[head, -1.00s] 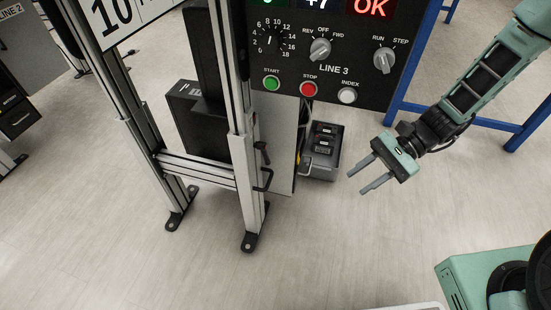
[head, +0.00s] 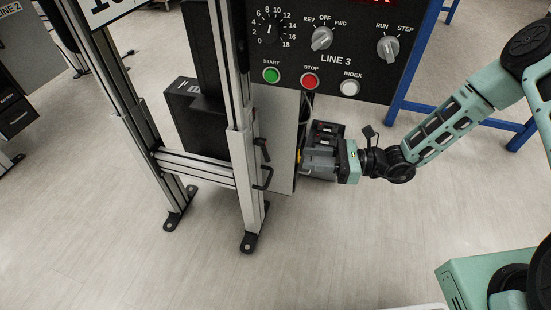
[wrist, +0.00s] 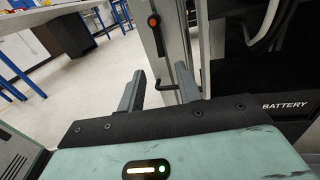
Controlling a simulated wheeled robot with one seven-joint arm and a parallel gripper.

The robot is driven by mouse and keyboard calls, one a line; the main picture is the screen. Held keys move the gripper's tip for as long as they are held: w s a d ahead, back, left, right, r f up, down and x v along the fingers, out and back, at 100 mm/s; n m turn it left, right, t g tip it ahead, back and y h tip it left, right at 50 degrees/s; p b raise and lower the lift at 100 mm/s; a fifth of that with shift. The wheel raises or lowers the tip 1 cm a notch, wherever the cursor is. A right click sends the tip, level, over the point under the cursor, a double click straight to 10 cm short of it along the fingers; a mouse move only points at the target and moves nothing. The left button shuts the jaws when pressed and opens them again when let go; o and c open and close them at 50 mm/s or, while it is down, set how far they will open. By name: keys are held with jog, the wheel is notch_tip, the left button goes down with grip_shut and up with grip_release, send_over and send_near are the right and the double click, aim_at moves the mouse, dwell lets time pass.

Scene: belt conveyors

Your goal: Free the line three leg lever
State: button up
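The line three leg (head: 244,170) is a silver upright post of the conveyor stand. A small black clamp lever (head: 262,149) sits on it, and a bent black handle (head: 263,181) sticks out below. In the wrist view the lever (wrist: 155,35) hangs down with an orange-red hub, and the bent handle (wrist: 178,78) shows beneath it, behind the fingertips. My gripper (head: 306,157) is to the right of the leg, pointing left towards it. In the wrist view my gripper (wrist: 162,78) has its fingers apart with nothing between them; it is short of the lever.
The LINE 3 control panel (head: 320,50) hangs above my gripper. Blue table legs (head: 400,85) stand behind my arm. The floor in front is clear.

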aim_at(263, 151)
jog(key=w+a+b, duration=0.1)
jog(key=a+b, duration=0.1)
jog(key=a, duration=0.7)
jog(key=shift+w+a+b, duration=0.25)
jog(key=shift+a+b, duration=0.1)
grip_shut()
